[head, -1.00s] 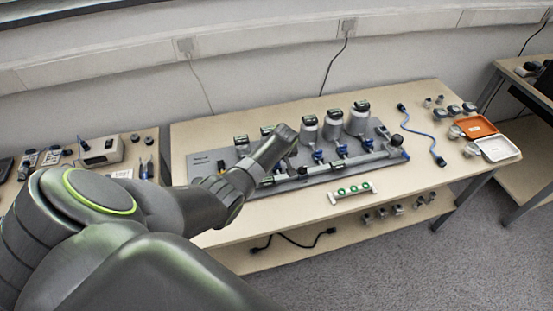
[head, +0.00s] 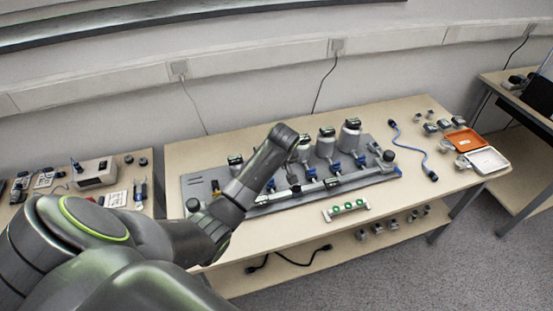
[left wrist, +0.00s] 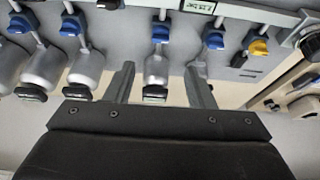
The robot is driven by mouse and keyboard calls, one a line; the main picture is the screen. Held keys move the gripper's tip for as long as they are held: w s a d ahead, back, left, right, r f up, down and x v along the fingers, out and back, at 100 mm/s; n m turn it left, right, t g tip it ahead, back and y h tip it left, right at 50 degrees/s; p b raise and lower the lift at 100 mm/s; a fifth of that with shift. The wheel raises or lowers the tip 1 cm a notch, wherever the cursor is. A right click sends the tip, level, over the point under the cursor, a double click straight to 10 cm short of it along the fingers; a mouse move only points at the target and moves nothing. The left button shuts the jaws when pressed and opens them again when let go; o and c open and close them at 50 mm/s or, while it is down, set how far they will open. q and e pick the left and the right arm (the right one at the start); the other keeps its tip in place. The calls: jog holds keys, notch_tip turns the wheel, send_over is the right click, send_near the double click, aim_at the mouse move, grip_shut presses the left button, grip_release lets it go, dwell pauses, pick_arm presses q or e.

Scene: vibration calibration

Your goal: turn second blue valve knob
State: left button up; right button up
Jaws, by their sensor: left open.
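A grey board (head: 197,190) on the table carries a row of grey cylinders with dark caps, pipes and blue valve knobs. In the head view, blue knobs show at the right end (head: 360,160), beside it (head: 336,168) and further left (head: 311,173). My left arm covers part of the board's left half. In the left wrist view my left gripper (left wrist: 160,70) is open and empty, with its fingers on either side of a grey cylinder. A blue knob (left wrist: 160,32) lies just beyond, between the finger lines. Other blue knobs (left wrist: 72,25) (left wrist: 213,38) sit to either side.
A yellow knob (left wrist: 258,45) is at the right in the wrist view. A white strip with green parts (head: 347,210) lies in front of the board. A blue cable (head: 410,146), an orange tray (head: 462,139) and a white tray (head: 487,161) are at the right.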

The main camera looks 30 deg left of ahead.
pick_arm(q)
jog(key=v, duration=0.5)
jog(key=shift+d+r, duration=0.1)
jog(key=shift+r, duration=0.3)
